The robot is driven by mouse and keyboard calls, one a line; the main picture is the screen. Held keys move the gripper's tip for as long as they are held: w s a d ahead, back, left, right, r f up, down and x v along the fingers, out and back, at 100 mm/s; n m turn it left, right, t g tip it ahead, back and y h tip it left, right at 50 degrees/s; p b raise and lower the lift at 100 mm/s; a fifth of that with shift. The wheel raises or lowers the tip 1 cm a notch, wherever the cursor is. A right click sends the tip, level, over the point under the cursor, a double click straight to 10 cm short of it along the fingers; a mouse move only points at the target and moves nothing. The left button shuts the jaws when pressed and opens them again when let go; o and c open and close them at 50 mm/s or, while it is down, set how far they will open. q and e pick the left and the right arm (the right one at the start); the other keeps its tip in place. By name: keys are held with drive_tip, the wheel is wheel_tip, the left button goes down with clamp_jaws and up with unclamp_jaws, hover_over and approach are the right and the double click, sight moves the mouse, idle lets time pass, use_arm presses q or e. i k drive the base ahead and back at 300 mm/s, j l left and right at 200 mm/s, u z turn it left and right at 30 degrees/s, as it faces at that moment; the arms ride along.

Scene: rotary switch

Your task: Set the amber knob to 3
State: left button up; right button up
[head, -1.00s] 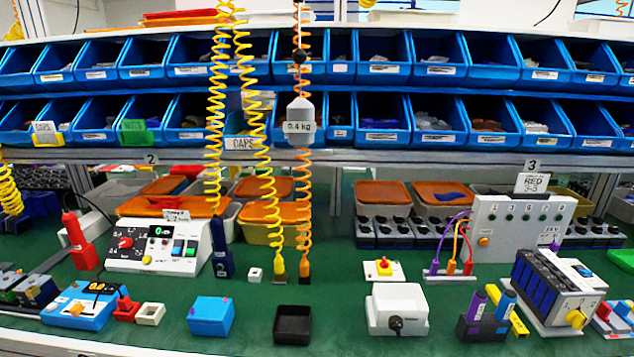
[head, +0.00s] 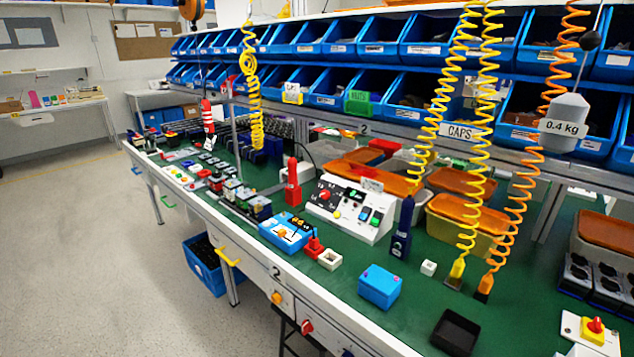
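Several amber or orange knob-like parts show. One round amber knob (head: 277,297) is on the bench's front face, below the label 2. A red knob (head: 307,326) and a partly cut-off blue knob (head: 347,352) sit along the same face to its right. A blue box (head: 287,232) on the bench top has small orange parts on it. The white control panel (head: 350,210) carries a red knob (head: 325,195) and coloured buttons. Scale marks and the amber knob's setting are too small to read. Neither gripper is in view.
The green bench top (head: 330,278) holds a blue block (head: 379,286), a black tray (head: 455,332) and a red tool (head: 293,182). Coiled cords and a grey weight (head: 564,122) hang over it. A blue crate (head: 210,268) stands below. Open floor (head: 90,260) lies left.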

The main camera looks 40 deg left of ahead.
sight(276, 299)
drive_tip(key=u, duration=1.4)
